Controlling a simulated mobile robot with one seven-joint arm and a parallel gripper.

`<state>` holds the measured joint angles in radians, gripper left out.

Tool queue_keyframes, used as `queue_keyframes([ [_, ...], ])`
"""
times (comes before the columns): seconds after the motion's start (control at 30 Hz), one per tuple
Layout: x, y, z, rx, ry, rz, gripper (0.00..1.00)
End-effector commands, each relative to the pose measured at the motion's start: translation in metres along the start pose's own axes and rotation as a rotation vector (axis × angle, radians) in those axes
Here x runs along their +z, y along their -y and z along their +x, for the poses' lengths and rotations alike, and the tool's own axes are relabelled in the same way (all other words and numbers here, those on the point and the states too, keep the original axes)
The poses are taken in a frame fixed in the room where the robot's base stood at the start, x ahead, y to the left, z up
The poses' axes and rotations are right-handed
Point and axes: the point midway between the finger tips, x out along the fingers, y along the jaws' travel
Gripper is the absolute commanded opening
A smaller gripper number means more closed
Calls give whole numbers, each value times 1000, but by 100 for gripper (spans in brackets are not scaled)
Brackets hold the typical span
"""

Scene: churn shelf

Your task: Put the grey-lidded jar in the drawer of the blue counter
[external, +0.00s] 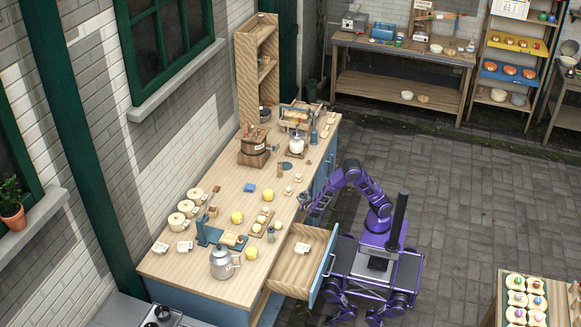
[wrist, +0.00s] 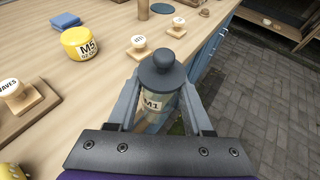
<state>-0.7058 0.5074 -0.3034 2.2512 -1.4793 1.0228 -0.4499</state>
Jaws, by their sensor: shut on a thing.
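The grey-lidded jar (wrist: 162,78) is a clear jar with a dark grey knobbed lid and an M1 label. My gripper (wrist: 160,106) is shut on it, with a finger on each side of the jar, which is upright in the wrist view. In the external view my gripper (external: 304,204) is at the front edge of the blue counter (external: 213,258); the jar is too small to make out there. The counter's drawer (external: 287,267) is pulled open, to the lower left of my gripper. A small pale labelled thing (external: 302,248) lies inside it.
Yellow rounds, stamps and a small grey-topped container (external: 271,232) stand on the wooden top near the drawer. In the wrist view, a yellow M5 round (wrist: 80,43) is left of the jar. Most of the drawer floor is bare.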

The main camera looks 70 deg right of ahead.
Motion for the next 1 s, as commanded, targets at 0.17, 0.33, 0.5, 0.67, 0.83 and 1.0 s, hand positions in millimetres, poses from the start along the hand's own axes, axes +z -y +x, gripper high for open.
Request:
queue_keyframes([
  [0.17,-6,64,1,-262,0,111,0],
  [0.33,-20,134,-15,-557,1,231,0],
  [0.5,-44,188,-52,-852,1,350,0],
  [0.67,-83,204,-95,-1090,2,447,0],
  [0.83,-133,192,-148,-1333,0,547,0],
  [1.0,-174,166,-209,-1611,-3,662,0],
])
